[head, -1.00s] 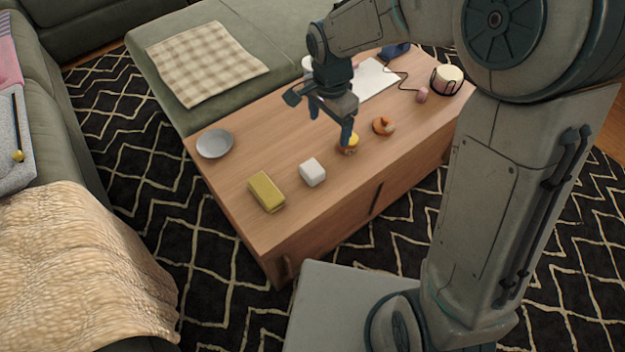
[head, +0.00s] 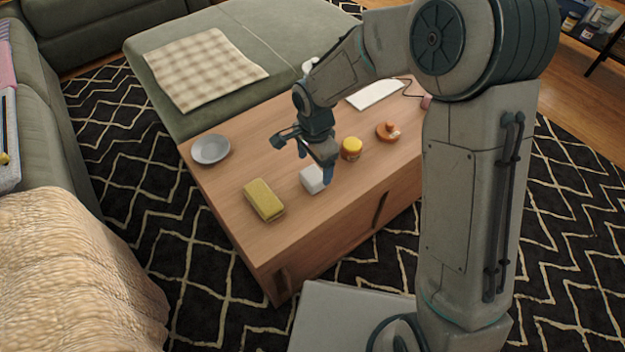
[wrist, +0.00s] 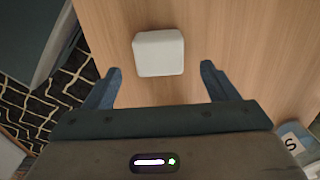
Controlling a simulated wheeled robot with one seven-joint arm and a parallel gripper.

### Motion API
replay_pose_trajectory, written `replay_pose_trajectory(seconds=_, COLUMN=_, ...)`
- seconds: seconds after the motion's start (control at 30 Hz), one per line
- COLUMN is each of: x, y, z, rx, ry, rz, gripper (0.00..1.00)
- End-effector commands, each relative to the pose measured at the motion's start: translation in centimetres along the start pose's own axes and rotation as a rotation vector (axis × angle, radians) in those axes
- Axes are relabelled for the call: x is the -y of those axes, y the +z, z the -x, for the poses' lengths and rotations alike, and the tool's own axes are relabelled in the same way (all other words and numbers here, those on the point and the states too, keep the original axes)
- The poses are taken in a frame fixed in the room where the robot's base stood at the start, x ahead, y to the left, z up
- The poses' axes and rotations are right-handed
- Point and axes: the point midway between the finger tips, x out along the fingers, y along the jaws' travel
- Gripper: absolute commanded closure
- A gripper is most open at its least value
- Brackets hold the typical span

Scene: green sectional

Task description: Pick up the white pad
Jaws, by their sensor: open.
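The white pad (head: 311,180) is a small rounded white block lying on the wooden coffee table (head: 235,195). In the head view my gripper (head: 302,165) hangs over the table at the pad, and a finger hides part of the pad's right side. In the wrist view the pad (wrist: 158,53) lies ahead of my gripper (wrist: 160,82), between the lines of the two fingers, slightly nearer the left one. My gripper is open and empty. I cannot tell how high the fingertips are above the table.
A yellow-green sponge-like block (head: 264,199) lies left of the pad. A yellow-topped jar (head: 351,148) and an orange-brown object (head: 387,131) stand to the right. A grey plate (head: 210,149) sits at the table's left end. Bare wood lies between them.

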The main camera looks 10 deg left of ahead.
Motion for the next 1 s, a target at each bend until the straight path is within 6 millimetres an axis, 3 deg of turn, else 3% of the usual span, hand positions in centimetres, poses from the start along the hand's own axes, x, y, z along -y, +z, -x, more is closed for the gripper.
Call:
replay_pose_trajectory(seconds=0.3, x=-0.1, y=0.5, z=-4.5, rx=0.001, ry=0.001, rz=0.000, gripper=0.20)
replay_pose_trajectory(seconds=0.57, x=-0.1, y=0.5, z=-4.7, rx=0.000, ry=0.001, rz=0.000, gripper=0.20)
replay_pose_trajectory(seconds=0.73, x=-0.1, y=0.5, z=-4.7, rx=0.000, ry=0.001, rz=0.000, gripper=0.65)
replay_pose_trajectory(seconds=1.0, x=-0.1, y=0.5, z=-4.7, rx=0.000, ry=0.001, rz=0.000, gripper=0.68)
